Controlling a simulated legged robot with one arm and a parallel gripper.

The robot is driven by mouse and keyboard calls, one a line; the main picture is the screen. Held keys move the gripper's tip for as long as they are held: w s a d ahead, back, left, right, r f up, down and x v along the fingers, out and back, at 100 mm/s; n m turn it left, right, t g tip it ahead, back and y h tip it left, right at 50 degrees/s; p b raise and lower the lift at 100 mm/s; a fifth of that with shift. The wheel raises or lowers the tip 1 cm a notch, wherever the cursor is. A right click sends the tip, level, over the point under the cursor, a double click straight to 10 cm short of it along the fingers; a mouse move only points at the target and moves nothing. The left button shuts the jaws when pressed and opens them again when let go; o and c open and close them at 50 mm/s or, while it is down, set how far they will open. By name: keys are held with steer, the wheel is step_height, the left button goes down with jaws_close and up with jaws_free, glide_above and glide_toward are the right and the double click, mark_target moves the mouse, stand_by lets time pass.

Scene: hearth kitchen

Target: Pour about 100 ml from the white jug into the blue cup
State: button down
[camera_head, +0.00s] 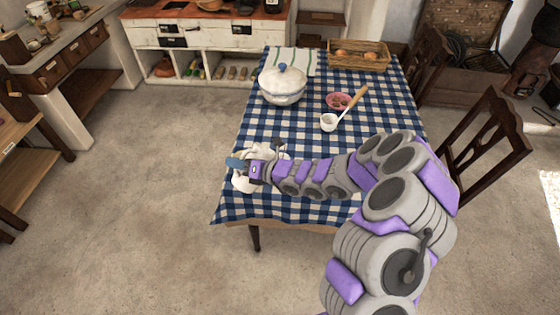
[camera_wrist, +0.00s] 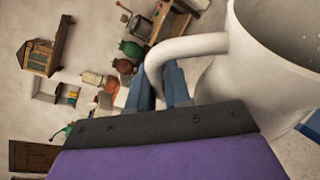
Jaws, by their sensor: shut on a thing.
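The white jug (camera_wrist: 255,80) fills the right of the wrist view, its mouth partly showing. My gripper (camera_wrist: 161,84) is shut on the jug's handle, with its blue fingers on either side of it. In the head view my gripper (camera_head: 238,163) is over the near left part of the table. White parts of the jug (camera_head: 242,184) show around it, and my gripper hides much of the jug. I cannot tell the jug's exact tilt or how full it is. I cannot make out the blue cup in either view; it may be hidden behind the jug or my arm.
The table (camera_head: 245,209) has a blue checked cloth. Chairs (camera_head: 487,135) are at the right. The left floor is clear.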

steer(key=shift+s+a+f+n+h+b, duration=0.2)
steer(key=shift+s+a+n+h+b, duration=0.3)
steer(key=shift+n+b, duration=0.55)
steer(key=s+a+f+n+p, duration=0.1)
steer(key=s+a+n+p, duration=0.1)
steer(key=p, duration=0.1)
steer(key=shift+a+f+t+h, duration=0.1)
steer(key=shift+f+t+h, duration=0.25)
steer(key=shift+t+h, duration=0.05)
steer(key=shift+s+a+p, duration=0.1)
steer(key=shift+p, duration=0.75)
steer(key=shift+a+f+n+p, duration=0.15)
steer(key=shift+f+n+p, duration=0.1)
steer(key=shift+p, duration=1)
steer(key=p, duration=0.3)
steer(key=f+n+h+p, duration=0.1)
steer(key=p, duration=0.3)
steer(key=shift+s+a+f+t, duration=0.2)
steer(key=shift+s+a+t, duration=0.1)
steer(key=shift+a+t, duration=0.1)
steer(key=shift+f+n+h+p, duration=0.1)
steer(key=shift+n+h+p, duration=0.2)
steer(key=shift+p, duration=0.85)
